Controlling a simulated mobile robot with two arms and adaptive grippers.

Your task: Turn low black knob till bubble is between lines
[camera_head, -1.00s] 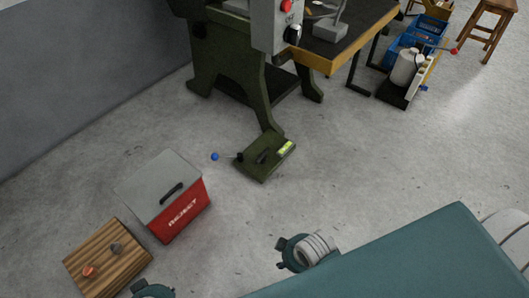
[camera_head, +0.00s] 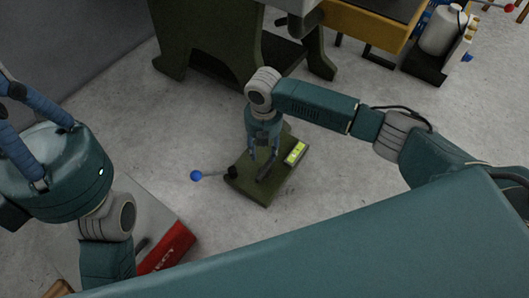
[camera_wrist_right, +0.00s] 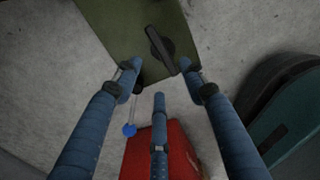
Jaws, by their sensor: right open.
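A dark green base plate (camera_head: 248,186) lies on the floor, with a bright yellow-green level vial (camera_head: 295,153) at its right edge. The bubble is too small to make out. A low black bar-shaped knob (camera_wrist_right: 160,48) sits on the plate. A second black knob (camera_head: 232,172) at the plate's left edge has a rod ending in a blue ball (camera_head: 196,176). My right gripper (camera_head: 265,160) points down over the plate, open, its fingers close around the bar knob. In the wrist view, two blue fingertips flank it; contact cannot be told. My left gripper (camera_head: 30,125) is at the left, fingertips partly cut off.
A red reject box (camera_head: 168,250) stands at lower left, partly hidden by my left arm; it also shows in the wrist view (camera_wrist_right: 170,135). Green machine legs (camera_head: 185,45) stand behind the plate. A bench (camera_head: 365,22) is at upper right.

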